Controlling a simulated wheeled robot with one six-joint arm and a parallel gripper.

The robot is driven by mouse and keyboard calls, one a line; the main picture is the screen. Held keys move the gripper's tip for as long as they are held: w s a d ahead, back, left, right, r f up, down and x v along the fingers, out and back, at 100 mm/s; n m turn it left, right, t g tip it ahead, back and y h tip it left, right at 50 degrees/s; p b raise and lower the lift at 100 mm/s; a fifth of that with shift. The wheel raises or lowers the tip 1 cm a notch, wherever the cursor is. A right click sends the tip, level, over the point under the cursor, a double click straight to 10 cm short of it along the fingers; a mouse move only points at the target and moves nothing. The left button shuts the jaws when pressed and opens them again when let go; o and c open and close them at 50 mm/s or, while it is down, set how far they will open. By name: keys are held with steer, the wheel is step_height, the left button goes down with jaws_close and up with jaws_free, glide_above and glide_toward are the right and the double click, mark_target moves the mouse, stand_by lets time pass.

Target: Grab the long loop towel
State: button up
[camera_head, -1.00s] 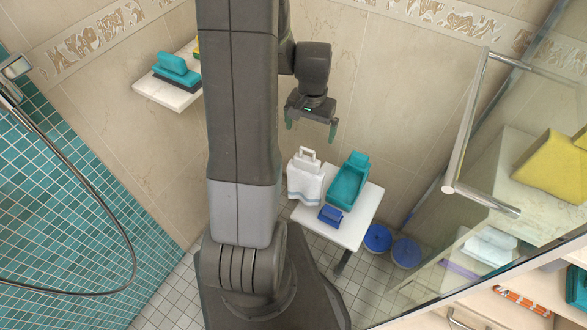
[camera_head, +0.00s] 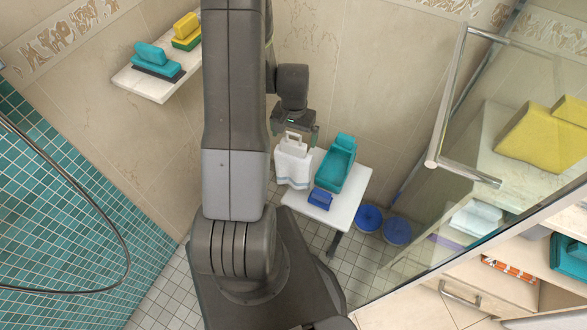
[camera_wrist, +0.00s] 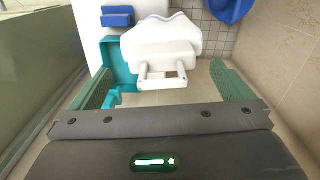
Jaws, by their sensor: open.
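The long loop towel (camera_head: 292,165) is white with a pale blue stripe near its bottom and a stiff loop on top. It stands upright at the left side of a small white table (camera_head: 335,215). My gripper (camera_head: 294,134) is open and empty, right above the towel's loop. In the wrist view the towel (camera_wrist: 160,45) lies ahead of my gripper (camera_wrist: 164,88), and its loop (camera_wrist: 162,82) sits between the two spread green fingers. I see no contact between the fingers and the loop.
A teal holder (camera_head: 337,165) stands close right of the towel, with a blue block-like item (camera_head: 320,199) in front. Two blue round containers (camera_head: 368,217) are on the floor. A glass panel with a metal handle (camera_head: 450,90) is on the right. A wall shelf (camera_head: 150,88) is at the left.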

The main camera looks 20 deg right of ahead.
mark_target(293, 143)
steer(key=shift+w+f, duration=0.15)
steer(key=shift+f, duration=1.7)
steer(key=shift+c, duration=0.4)
steer(key=c, duration=1.3)
steer(key=shift+r, duration=0.1)
